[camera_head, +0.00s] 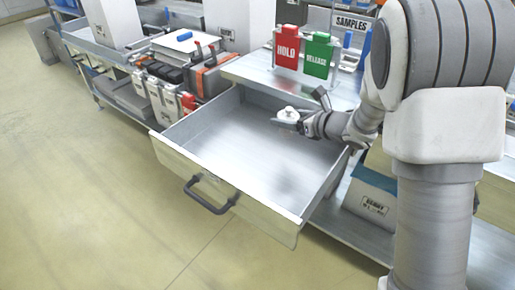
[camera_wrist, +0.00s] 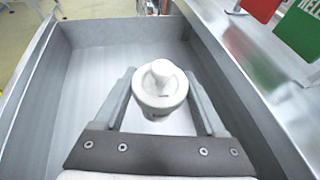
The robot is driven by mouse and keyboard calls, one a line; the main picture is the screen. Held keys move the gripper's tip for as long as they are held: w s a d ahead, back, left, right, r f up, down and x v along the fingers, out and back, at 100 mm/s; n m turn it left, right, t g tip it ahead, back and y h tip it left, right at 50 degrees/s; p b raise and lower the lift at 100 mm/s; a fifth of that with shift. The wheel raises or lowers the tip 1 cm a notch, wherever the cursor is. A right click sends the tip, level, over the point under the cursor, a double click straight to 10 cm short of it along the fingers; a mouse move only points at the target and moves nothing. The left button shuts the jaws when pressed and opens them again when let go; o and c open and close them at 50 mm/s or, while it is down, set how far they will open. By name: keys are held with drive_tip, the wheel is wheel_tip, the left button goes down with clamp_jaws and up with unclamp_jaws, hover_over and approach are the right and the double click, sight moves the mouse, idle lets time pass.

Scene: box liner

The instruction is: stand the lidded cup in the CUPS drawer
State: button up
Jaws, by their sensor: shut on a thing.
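The white lidded cup (camera_wrist: 160,88) with a round knob on top is between my gripper's two fingers in the wrist view. It also shows small and white in the head view (camera_head: 289,114). My gripper (camera_head: 302,118) is shut on the cup and holds it upright over the open drawer (camera_head: 222,130). The drawer also shows in the wrist view (camera_wrist: 84,72), its floor bare around the cup. The cup is near the drawer's back right part. I cannot tell whether its base touches the floor. The drawer's front label is too small to read.
A red HOLD sign (camera_head: 286,47) and a green RELEASE sign (camera_head: 319,54) stand on the metal top behind the drawer. Cases and boxes (camera_head: 190,80) sit to the left. A labelled box (camera_head: 372,196) is on the shelf below right. The floor in front is clear.

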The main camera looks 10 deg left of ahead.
drive_tip(key=s+a+f, duration=0.1)
drive_tip(key=a+f, duration=0.1)
drive_tip(key=a, duration=0.1)
drive_tip(key=s+a+f+b, duration=0.1)
drive_tip(key=s+a+f, duration=0.1)
drive_tip(key=a, duration=0.2)
drive_tip(key=s+a+f+b, duration=0.1)
drive_tip(key=s+a+f, duration=0.1)
drive_tip(key=a+f, duration=0.1)
drive_tip(key=shift+a, duration=0.3)
drive_tip(key=shift+f+b, duration=0.6)
drive_tip(key=shift+f, duration=1.35)
drive_tip(key=shift+f+b, duration=0.2)
drive_tip(key=shift+b, duration=0.1)
drive_tip(key=o, duration=1.4)
drive_tip(key=shift+c, duration=0.2)
drive_tip(key=shift+r, duration=0.1)
drive_tip(key=shift+d+r+p, duration=0.2)
drive_tip(key=shift+r+p, duration=0.05)
drive_tip(key=shift+p, duration=0.2)
drive_tip(key=v, duration=1.1)
drive_tip(key=shift+s+d+p, duration=0.2)
drive_tip(key=shift+s+p, duration=0.05)
drive_tip(key=shift+p, duration=0.2)
